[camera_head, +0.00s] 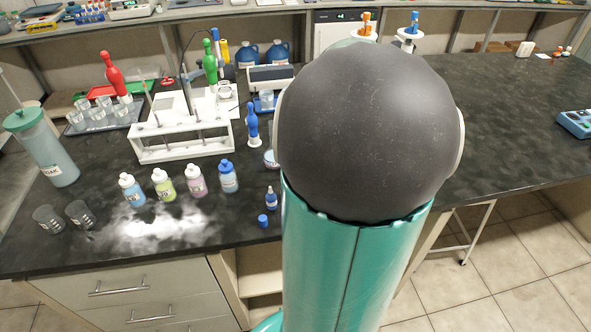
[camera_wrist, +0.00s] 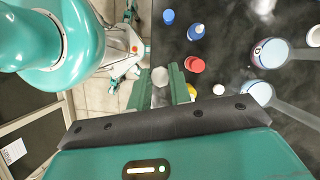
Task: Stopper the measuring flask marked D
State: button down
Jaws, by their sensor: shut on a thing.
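My gripper (camera_wrist: 160,80) shows in the wrist view with its two green fingers around a small pale round piece (camera_wrist: 160,76), which looks like a stopper. The fingers are shut on it. Two flasks with long necks lie in view to the right, one upper flask (camera_wrist: 270,52) and one lower flask (camera_wrist: 258,93). Both seem to bear labels, but I cannot read a D on either. A red cap (camera_wrist: 194,65) is close to the right of the fingers. In the head view my arm hides my gripper and the bench's middle.
A blue cap (camera_wrist: 168,17) and a dropper bottle (camera_wrist: 196,31) stand near the bench edge. A yellow piece (camera_wrist: 191,92) is beside the fingers. In the head view, a white rack (camera_head: 182,143), wash bottles such as the pink one (camera_head: 195,181), and a white spill (camera_head: 150,230) are at left.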

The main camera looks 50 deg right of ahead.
jog(key=shift+r, duration=0.25)
jog(key=w+d+r+m+t+h, duration=0.1)
jog(key=w+d+r+m, duration=0.3)
jog(key=w, duration=0.5)
jog(key=w+d+r+m+t+h, duration=0.1)
jog(key=w+d+r+m, duration=0.2)
jog(key=w+d+r, duration=0.55)
jog(key=s+x, duration=0.1)
jog(key=x, duration=0.7)
jog(key=shift+s+a+f, duration=0.2)
jog(key=shift+a+f, duration=0.15)
jog(key=shift+a, duration=0.05)
jog(key=shift+f, duration=0.2)
dwell(0.7)
jog(key=c, duration=1.2)
grip_release()
jog(key=shift+o, duration=0.4)
jog(key=o, duration=0.4)
